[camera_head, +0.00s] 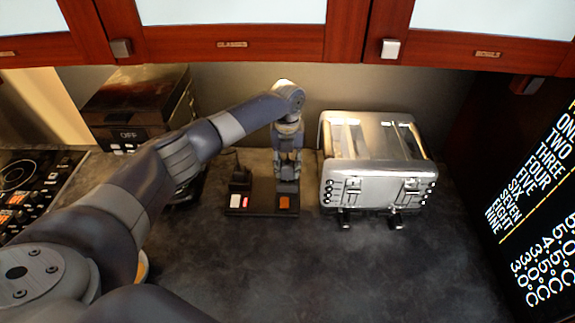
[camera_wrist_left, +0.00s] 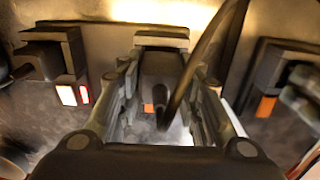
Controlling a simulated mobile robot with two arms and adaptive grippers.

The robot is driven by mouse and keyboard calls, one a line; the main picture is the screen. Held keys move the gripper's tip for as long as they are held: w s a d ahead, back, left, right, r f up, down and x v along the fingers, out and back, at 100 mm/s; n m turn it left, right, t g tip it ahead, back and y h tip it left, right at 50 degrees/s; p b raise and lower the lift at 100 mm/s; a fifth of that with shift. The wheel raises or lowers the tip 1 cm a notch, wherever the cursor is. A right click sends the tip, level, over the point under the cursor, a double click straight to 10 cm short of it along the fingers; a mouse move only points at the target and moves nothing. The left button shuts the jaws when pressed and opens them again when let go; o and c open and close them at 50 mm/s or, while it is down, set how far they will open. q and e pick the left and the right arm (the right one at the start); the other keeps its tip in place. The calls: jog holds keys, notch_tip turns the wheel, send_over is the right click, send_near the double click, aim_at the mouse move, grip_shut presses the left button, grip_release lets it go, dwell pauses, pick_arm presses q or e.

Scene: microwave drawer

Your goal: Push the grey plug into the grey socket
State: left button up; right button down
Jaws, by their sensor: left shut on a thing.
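My left gripper (camera_head: 288,178) reaches down over the right end of a dark socket strip (camera_head: 262,211). In the left wrist view its fingers (camera_wrist_left: 160,85) are shut on a dark grey plug (camera_wrist_left: 160,72), with a dark cord curving up and to the right. The grey socket (camera_wrist_left: 162,41) shows as a grey edge just behind the plug, with an orange switch (camera_head: 284,201) in front. The plug is at the socket, but I cannot tell how far in it sits. The fingers hide most of the plug and socket in the head view.
A black plug (camera_head: 240,178) stands on the strip's left part, behind white and red switches (camera_head: 240,201). A silver toaster (camera_head: 372,160) stands close to the right. A dark appliance (camera_head: 140,108) is at the back left. The counter in front is clear; cabinets (camera_head: 235,40) hang above.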

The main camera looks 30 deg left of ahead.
pick_arm(q)
jog(key=shift+f+b, duration=0.75)
jog(key=shift+f, duration=0.45)
jog(key=o, duration=1.1)
jog(key=shift+r, duration=0.1)
notch_tip(320, 180, up, 12)
